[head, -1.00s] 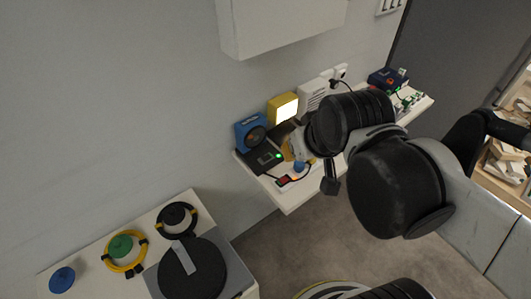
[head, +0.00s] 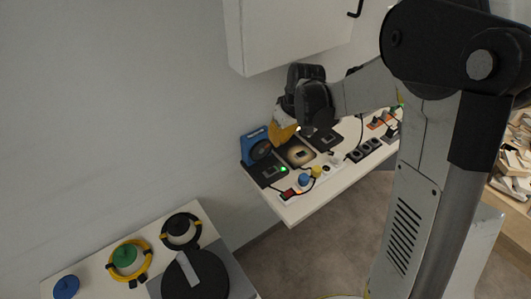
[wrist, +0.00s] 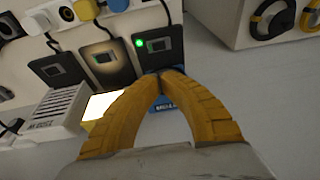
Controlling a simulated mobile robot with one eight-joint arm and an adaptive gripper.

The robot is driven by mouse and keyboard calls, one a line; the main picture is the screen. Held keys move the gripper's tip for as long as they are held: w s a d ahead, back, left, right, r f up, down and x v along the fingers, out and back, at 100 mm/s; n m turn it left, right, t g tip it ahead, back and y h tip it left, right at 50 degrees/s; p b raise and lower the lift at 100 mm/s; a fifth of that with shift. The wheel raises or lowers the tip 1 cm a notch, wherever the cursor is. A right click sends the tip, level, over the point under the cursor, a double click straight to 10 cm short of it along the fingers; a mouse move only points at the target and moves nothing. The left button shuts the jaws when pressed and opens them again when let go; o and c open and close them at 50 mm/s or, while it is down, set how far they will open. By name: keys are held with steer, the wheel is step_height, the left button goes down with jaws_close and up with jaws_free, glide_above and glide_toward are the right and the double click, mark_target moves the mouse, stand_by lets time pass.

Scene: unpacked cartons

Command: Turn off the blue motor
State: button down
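The blue motor (head: 254,147) stands at the left end of the white shelf, against the wall. In the wrist view only part of the blue motor (wrist: 164,103) shows, between and behind my fingers. A black switch panel (head: 268,173) with a lit green light lies in front of the motor; it also shows in the wrist view (wrist: 158,47), just beyond my fingertips. My gripper (head: 284,128) is above the shelf, right of the motor. In the wrist view my gripper's yellow fingertips (wrist: 160,74) meet, with nothing seen between them.
Two more black panels, the middle panel (head: 297,153) and the right panel (head: 325,138), lie beside the first. A glowing lamp (wrist: 98,105) and a white vented box (wrist: 58,110) stand next to the motor. Plugs and cables crowd the shelf front. A white cabinet (head: 290,32) hangs above.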

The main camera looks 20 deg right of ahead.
mark_target(268, 169)
steer(key=shift+w+f, duration=0.15)
steer(key=shift+f, duration=0.1)
steer(key=b+x, duration=0.1)
steer(key=x, duration=0.3)
steer(key=b+x, duration=0.2)
steer(key=x, duration=0.2)
steer(key=s+b+x, duration=0.1)
steer(key=b+x, duration=0.1)
steer(key=x, duration=0.3)
steer(key=shift+f, duration=0.2)
steer(key=shift+f+b, duration=0.3)
steer(key=shift+f, duration=0.05)
